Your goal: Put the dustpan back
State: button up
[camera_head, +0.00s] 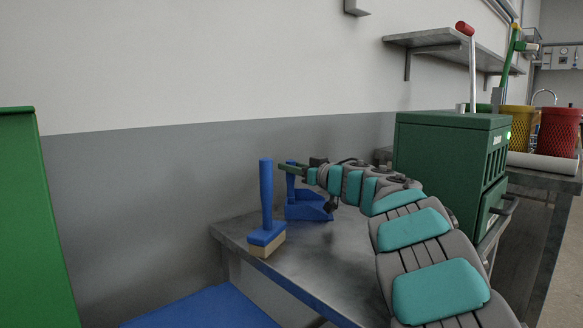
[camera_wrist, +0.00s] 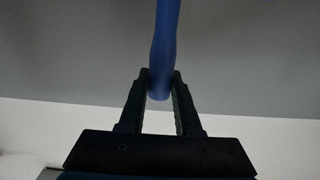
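The blue dustpan (camera_head: 308,207) is at the back of the metal table, its pan low and its handle upright. I cannot tell whether it touches the tabletop or hangs just above it. My gripper (camera_head: 290,167) reaches in from the right at the top of the handle. In the wrist view, my gripper's fingers (camera_wrist: 162,76) sit against both sides of the blue handle (camera_wrist: 166,35), close to its end. The wrist view is upside down, and the pan is not visible there.
A blue brush (camera_head: 267,205) stands handle up on the metal table (camera_head: 315,262), left of the dustpan. A green machine (camera_head: 448,160) stands to the right. A grey and white wall is close behind. A blue surface (camera_head: 205,308) and green panel (camera_head: 35,220) are at left.

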jog(key=o, duration=0.5)
jog(key=shift+r, duration=0.1)
jog(key=v, duration=1.2)
